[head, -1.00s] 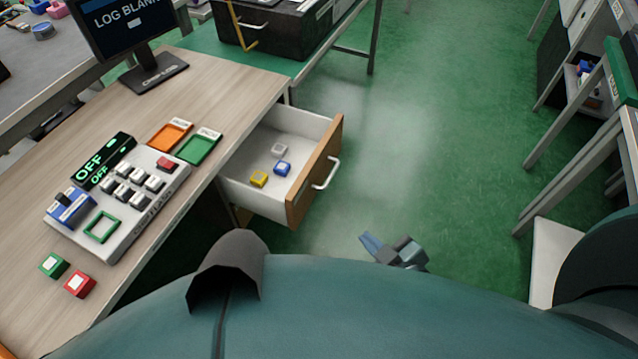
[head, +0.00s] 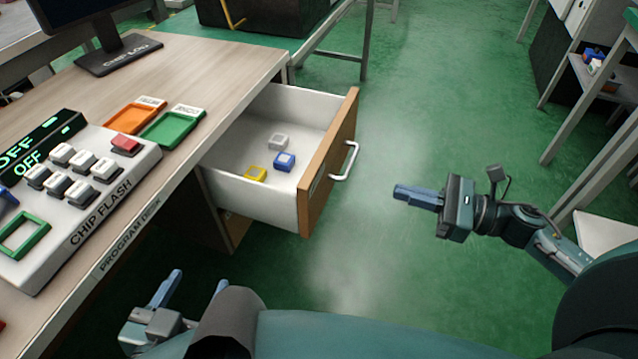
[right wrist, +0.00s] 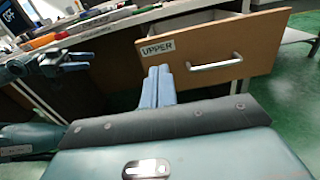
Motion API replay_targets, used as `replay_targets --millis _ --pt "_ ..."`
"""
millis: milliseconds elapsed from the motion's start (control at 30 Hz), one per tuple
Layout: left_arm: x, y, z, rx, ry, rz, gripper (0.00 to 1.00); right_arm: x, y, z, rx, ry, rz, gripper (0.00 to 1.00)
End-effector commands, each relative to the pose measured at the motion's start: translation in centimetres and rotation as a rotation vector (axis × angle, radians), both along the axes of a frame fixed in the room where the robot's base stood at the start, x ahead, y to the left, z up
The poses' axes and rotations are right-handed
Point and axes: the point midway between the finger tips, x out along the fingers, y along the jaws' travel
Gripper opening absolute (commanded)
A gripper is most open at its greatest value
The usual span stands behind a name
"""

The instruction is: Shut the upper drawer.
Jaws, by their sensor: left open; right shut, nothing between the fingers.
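The upper drawer (head: 327,165) is pulled out from the desk, with a wooden front and a silver bar handle (head: 346,161). In it lie a grey, a blue and a yellow block. In the right wrist view the drawer front (right wrist: 262,50) carries an "UPPER" label. My right gripper (head: 400,194) is shut and empty, to the right of the drawer front and apart from it. Its closed fingers (right wrist: 158,72) point toward the drawer front in the right wrist view. My left gripper (head: 196,287) is open and empty, low at the left beside the desk.
The desk (head: 185,75) bears a chip flash panel (head: 80,195), an orange tray (head: 134,117), a green tray (head: 172,127) and a monitor stand (head: 118,54). Green floor (head: 440,110) right of the drawer is clear. Shelving (head: 600,75) stands at the far right.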

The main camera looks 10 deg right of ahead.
Motion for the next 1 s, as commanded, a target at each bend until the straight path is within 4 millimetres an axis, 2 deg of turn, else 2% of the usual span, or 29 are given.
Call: replay_targets --millis 167,700,1000 --pt "0.0 -0.1 0.1 0.001 -0.009 -0.002 0.59 0.8 1.1 0.1 -0.01 -0.014 0.007 0.0" --pt "0.1 -0.1 0.1 0.001 -0.011 -0.002 0.59 6.7 9.8 0.2 -0.006 -0.011 0.005 0.0" --pt "0.0 0.0 0.0 0.003 -0.006 -0.002 0.59 7.8 11.6 0.0 -0.006 -0.008 0.004 0.0"
